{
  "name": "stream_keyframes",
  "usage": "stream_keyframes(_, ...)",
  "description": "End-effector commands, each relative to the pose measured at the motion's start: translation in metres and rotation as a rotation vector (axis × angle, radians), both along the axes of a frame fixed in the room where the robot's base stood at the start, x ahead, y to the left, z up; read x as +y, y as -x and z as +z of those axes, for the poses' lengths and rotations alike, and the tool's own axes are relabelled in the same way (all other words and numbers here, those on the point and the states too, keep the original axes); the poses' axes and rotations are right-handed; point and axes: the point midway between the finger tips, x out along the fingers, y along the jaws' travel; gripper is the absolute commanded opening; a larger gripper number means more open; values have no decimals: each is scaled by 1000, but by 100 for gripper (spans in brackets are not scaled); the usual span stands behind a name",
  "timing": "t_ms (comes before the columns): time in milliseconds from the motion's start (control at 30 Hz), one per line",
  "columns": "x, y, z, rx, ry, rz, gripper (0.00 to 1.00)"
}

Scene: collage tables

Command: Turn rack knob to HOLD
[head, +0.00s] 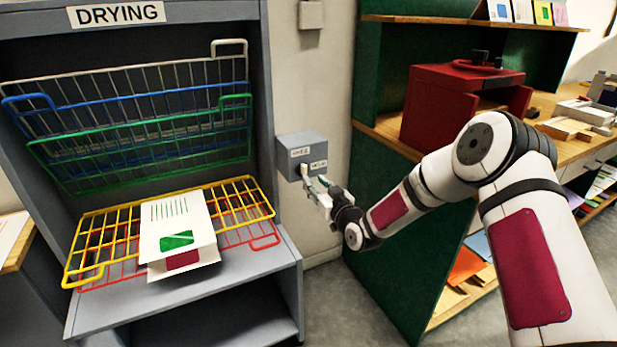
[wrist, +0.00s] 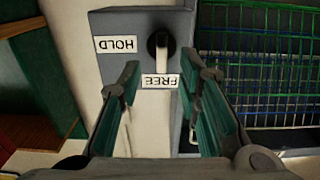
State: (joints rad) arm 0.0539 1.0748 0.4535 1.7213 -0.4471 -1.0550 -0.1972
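The grey knob box (head: 305,143) is on the wall right of the drying rack in the head view. In the wrist view the picture is upside down; the knob (wrist: 158,42) has a black hub and a pale lever pointing at the FREE label (wrist: 160,81). The HOLD label (wrist: 116,45) is to the left there. My gripper (wrist: 160,70) is open, its fingers on either side of the lever with gaps; I cannot tell whether the tips reach its depth. In the head view my gripper (head: 317,184) is at the box's front and the knob is mostly hidden.
The drying rack (head: 283,262) has several coloured wire shelves; the yellow shelf (head: 90,232) is lowered and bears printed cards (head: 180,225). A green shelf unit (head: 378,110) with a red press (head: 440,105) stands on the right, close to my arm.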

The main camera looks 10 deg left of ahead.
Motion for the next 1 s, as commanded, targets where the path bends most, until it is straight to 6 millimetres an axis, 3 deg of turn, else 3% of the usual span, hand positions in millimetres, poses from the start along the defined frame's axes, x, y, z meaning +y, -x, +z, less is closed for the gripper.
stream_keyframes(300,27,-38,0,-1,-2,1,32)
stream_keyframes(733,31,-45,0,1,-1,0,32)
stream_keyframes(900,31,-45,0,1,-1,0,0)
stream_keyframes(1000,31,-45,0,1,-1,0,0)
